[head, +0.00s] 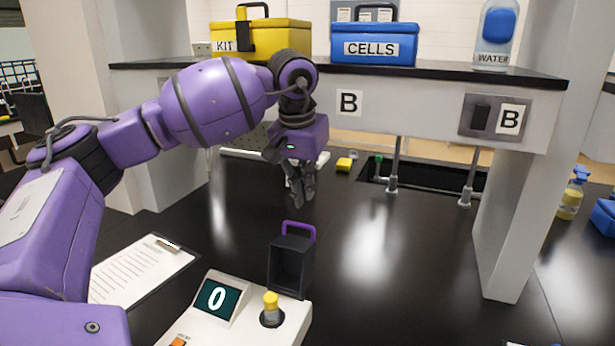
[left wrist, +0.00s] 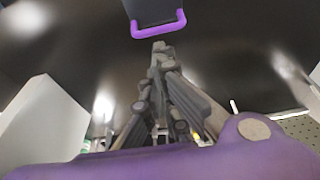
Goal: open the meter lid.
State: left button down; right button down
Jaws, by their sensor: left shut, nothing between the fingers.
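The meter (head: 240,312) is a white box on the black bench at the front, with a dark screen (head: 217,297) reading 0. Its dark lid (head: 291,265) stands upright, swung open at the back edge, with its hollow inside facing me and its purple handle (head: 299,228) on top. A yellow-capped vial (head: 271,306) sits in the uncovered round well. My left gripper (head: 301,198) is shut and empty, above the bench behind the lid and apart from it. The left wrist view shows the handle (left wrist: 158,28) beyond the shut fingertips (left wrist: 160,47). My right gripper is out of view.
A clipboard (head: 140,268) lies left of the meter. A shelf (head: 430,74) holds a yellow KIT case (head: 285,38), a blue CELLS case (head: 374,48) and a WATER bottle (head: 494,35). Taps (head: 394,165) and a sink stand behind. A white post (head: 520,200) rises at right. The bench right of the lid is clear.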

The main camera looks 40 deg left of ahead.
pick_arm(q)
jog(key=shift+x, duration=2.65)
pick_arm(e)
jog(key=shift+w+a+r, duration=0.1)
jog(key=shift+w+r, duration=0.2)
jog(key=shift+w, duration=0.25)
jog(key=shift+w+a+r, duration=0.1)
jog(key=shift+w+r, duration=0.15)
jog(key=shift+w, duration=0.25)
pick_arm(q)
jog(key=shift+w, duration=0.15)
